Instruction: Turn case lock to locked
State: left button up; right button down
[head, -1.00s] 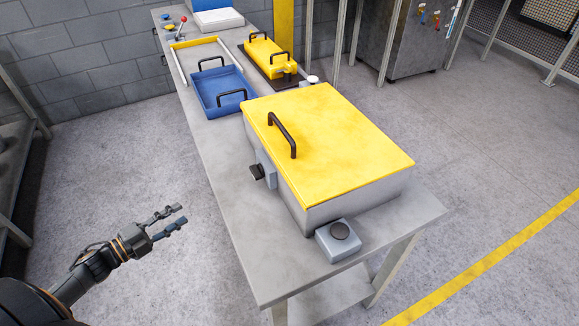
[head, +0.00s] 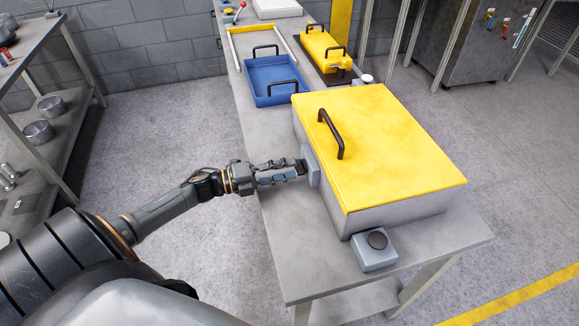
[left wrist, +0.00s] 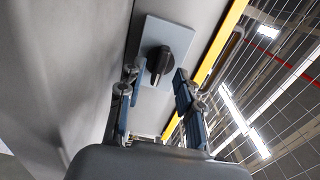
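The case (head: 400,212) is a grey box with a yellow lid (head: 395,140) and a black lid handle (head: 331,134), and the lid is down. Its lock is a black knob (head: 303,166) on a blue-grey plate (head: 313,168) on the case's left side. My left gripper (head: 297,171) is at the lock, pointing at the plate. In the left wrist view the knob (left wrist: 159,63) shows beyond and between the two fingertips (left wrist: 158,82), with gaps on both sides. The gripper is open and holds nothing. My right gripper is out of view.
A small grey box with a dark round button (head: 377,239) stands at the case's near end. A blue tray (head: 271,80) and a yellow part (head: 326,46) lie farther back on the bench. A shelf (head: 50,100) stands at the left. The near bench corner is clear.

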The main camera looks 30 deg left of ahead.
pick_arm(q)
jog(key=shift+w+d, duration=0.35)
jog(key=shift+w, duration=0.15)
grip_shut()
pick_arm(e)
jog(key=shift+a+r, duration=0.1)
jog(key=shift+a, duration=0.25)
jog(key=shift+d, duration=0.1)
